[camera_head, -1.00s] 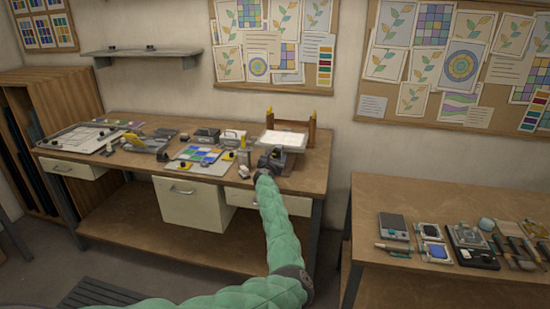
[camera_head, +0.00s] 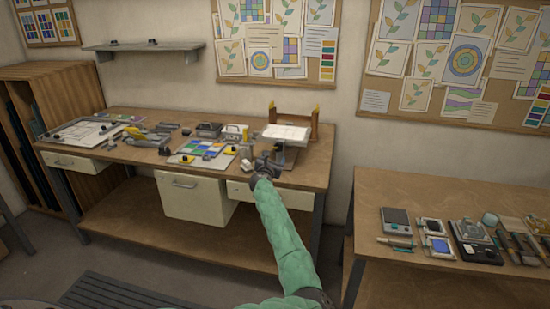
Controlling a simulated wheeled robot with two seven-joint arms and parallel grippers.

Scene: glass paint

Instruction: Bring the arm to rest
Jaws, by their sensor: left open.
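My left arm, in a green quilted sleeve, reaches in from the bottom of the head view toward the right end of the wooden workbench (camera_head: 225,270). My left gripper (camera_head: 267,163) is at the bench's front right edge, small and dark in the view. It is open, and I see nothing held in it. It is in front of a stand with a white sheet (camera_head: 286,133) and wooden posts. Whether it touches anything there is too small to tell. My right gripper is not in view.
A colourful glass panel on a board (camera_head: 205,152) lies left of the gripper. A pale tray (camera_head: 85,133) and several tools lie farther left. A second table (camera_head: 400,188) with small devices stands at the right, beyond a narrow gap. A drawer (camera_head: 259,193) is under the bench edge.

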